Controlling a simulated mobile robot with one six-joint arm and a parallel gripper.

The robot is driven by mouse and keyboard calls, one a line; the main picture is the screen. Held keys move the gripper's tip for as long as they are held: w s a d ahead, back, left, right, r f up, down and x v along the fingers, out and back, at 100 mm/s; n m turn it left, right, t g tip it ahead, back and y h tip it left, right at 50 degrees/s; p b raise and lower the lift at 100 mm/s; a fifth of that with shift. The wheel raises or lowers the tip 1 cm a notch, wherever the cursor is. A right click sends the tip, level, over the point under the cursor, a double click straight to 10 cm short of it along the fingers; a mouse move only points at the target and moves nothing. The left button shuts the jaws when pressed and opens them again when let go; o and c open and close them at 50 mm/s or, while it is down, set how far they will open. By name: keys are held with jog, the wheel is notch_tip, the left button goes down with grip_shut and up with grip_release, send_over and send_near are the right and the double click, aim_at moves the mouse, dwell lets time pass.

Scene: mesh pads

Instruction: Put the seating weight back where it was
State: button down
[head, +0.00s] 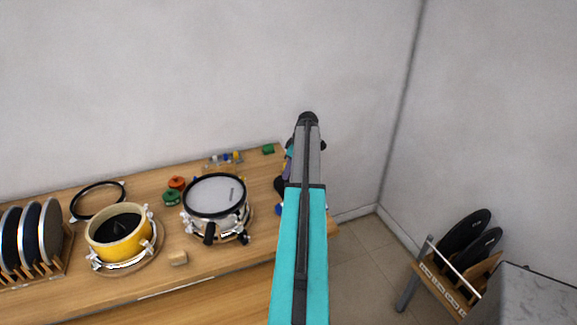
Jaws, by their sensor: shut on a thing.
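My arm reaches up the middle of the view and hides most of my gripper (280,187). Only dark parts of the gripper show at the arm's left edge, above the right end of the bench. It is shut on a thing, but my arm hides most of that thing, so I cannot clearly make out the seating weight. A small blue patch (278,208) shows just below; I cannot tell whether it is held or lies on the bench. A snare drum (215,195) with a white mesh head and black rim stands left of the gripper.
A rack with black pads (465,235) stands right.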

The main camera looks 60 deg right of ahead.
jog(key=shift+f, duration=0.1)
dwell(0.4)
jog(key=c, duration=1.3)
grip_release()
jog(key=shift+f, duration=0.15)
jog(key=b+v, duration=0.4)
jog(key=v, duration=0.8)
jog(key=shift+a, duration=0.1)
